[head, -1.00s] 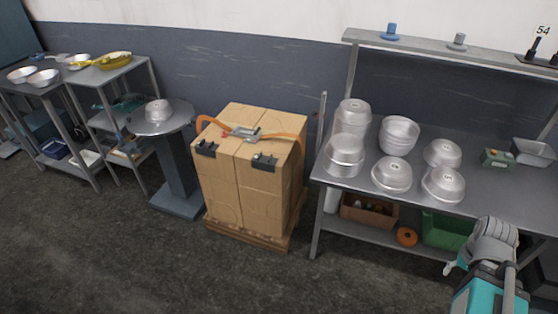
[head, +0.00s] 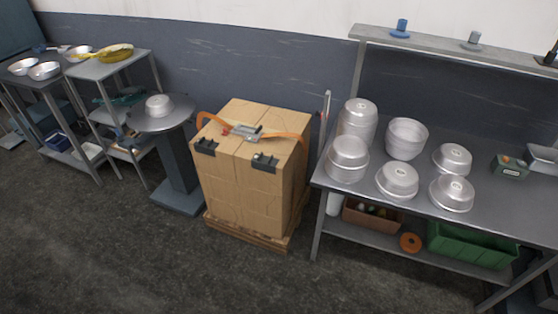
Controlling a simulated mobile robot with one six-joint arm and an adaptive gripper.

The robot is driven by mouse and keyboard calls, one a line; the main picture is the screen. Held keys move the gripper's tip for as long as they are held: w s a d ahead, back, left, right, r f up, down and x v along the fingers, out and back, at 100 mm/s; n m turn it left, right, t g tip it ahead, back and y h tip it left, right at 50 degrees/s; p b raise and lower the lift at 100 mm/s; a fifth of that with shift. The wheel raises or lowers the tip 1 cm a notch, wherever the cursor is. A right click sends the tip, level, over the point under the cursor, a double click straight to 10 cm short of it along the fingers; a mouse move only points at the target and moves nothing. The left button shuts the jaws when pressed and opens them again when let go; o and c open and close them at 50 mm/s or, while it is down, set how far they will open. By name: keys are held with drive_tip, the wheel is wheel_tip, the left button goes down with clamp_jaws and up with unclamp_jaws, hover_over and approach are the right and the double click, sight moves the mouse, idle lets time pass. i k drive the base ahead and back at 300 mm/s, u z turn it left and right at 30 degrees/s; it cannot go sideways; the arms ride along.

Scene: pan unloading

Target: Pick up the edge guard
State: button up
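Two black edge guards sit on the top front edge of a stack of cardboard boxes (head: 240,198). The left edge guard (head: 205,147) is at the front left corner, by the left end of an orange strap (head: 280,136). The right edge guard (head: 264,163) is on the same edge, farther right. The strap runs over the box tops through a grey metal buckle (head: 245,132). My gripper is not in view, and nothing touches either guard.
The boxes stand on a wooden pallet (head: 245,232). A round grey pedestal table (head: 148,124) stands at left. A metal workbench (head: 425,222) with several aluminium pans is close at right, with a green crate (head: 470,246) below. The front floor is clear.

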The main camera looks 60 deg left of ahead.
sight(260, 162)
drive_tip(key=z, duration=1.1)
drive_tip(key=k, duration=1.2)
drive_tip(key=u, duration=1.8)
